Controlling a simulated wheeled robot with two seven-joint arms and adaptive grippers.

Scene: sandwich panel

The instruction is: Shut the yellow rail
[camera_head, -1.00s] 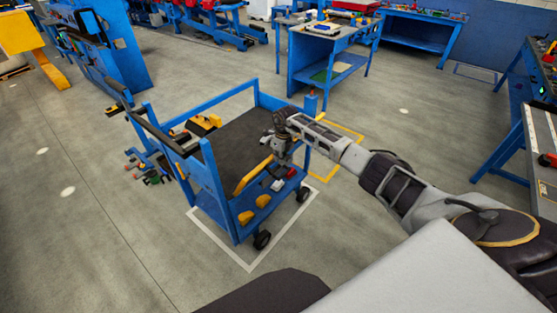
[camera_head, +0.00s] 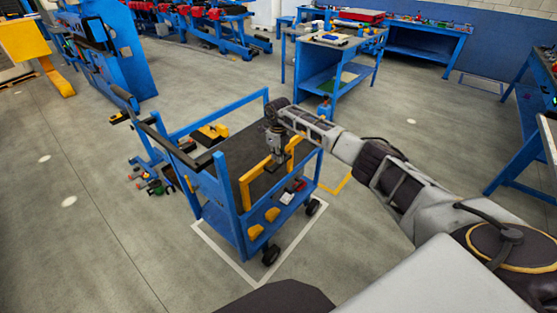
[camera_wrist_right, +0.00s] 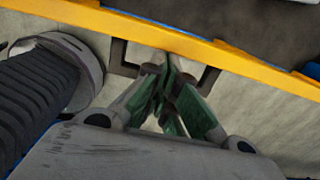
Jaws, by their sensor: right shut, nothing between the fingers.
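The yellow rail (camera_head: 256,172) runs along the near side of the blue cart (camera_head: 229,200) and stands raised at about the height of the cart's grey top. In the right wrist view the yellow rail (camera_wrist_right: 225,57) crosses the top of the picture as a slanted bar. A dark U-shaped handle (camera_wrist_right: 122,57) is fixed to it. My right gripper (camera_head: 278,158) is at the rail; its fingers (camera_wrist_right: 168,68) are shut with nothing between them, close to the handle. I cannot tell whether they touch it. The wrist hides part of the rail. My left gripper is out of view.
Yellow and dark items, including a yellow-black tool (camera_head: 210,132), lie on the cart. Its lower shelf holds small yellow pieces (camera_head: 272,214). A blue workbench (camera_head: 332,62) stands behind.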

